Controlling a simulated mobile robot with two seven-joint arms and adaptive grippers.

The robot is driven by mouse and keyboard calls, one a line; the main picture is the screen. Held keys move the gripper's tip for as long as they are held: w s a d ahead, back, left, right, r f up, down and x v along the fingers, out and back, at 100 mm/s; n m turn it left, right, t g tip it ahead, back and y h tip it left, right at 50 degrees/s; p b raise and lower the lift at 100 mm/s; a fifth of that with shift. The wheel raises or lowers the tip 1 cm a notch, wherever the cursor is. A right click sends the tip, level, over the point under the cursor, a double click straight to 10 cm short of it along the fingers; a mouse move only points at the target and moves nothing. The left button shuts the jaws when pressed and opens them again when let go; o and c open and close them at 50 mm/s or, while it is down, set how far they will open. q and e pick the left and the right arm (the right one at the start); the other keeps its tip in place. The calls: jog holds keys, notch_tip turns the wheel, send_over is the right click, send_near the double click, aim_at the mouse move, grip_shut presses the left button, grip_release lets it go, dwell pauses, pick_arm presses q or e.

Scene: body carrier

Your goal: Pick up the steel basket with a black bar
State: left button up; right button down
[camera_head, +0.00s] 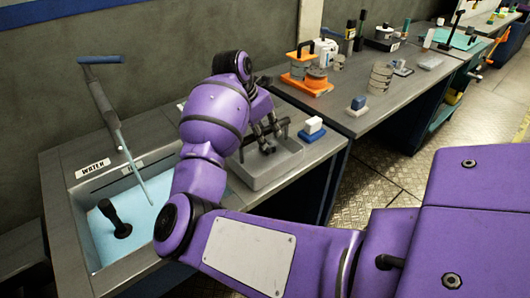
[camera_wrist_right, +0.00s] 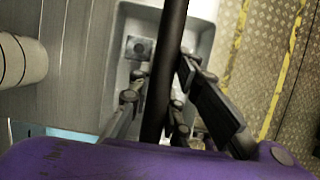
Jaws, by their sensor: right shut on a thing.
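The steel basket (camera_head: 272,178) is a grey open tray on the counter beside the sink. Its black bar (camera_head: 284,124) runs across above it. My right gripper (camera_head: 267,143) is over the basket and shut on the black bar. In the right wrist view the black bar (camera_wrist_right: 173,35) passes between the fingers of my right gripper (camera_wrist_right: 160,85), with the basket (camera_wrist_right: 204,10) behind it. A small grey block (camera_wrist_right: 139,47) lies inside the basket. My arm hides part of the basket's left side in the head view. My left gripper is not in view.
A sink (camera_head: 148,252) marked WATER, with a faucet (camera_head: 118,120) and a black-handled tool (camera_head: 114,218), is at left. A blue-and-white block (camera_head: 312,128) stands just right of the basket. An orange rack (camera_head: 305,82) and stacked round tins (camera_head: 380,78) stand farther back.

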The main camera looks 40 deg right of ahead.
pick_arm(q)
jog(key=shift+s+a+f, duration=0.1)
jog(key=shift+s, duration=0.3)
pick_arm(e)
jog(key=shift+r, duration=0.1)
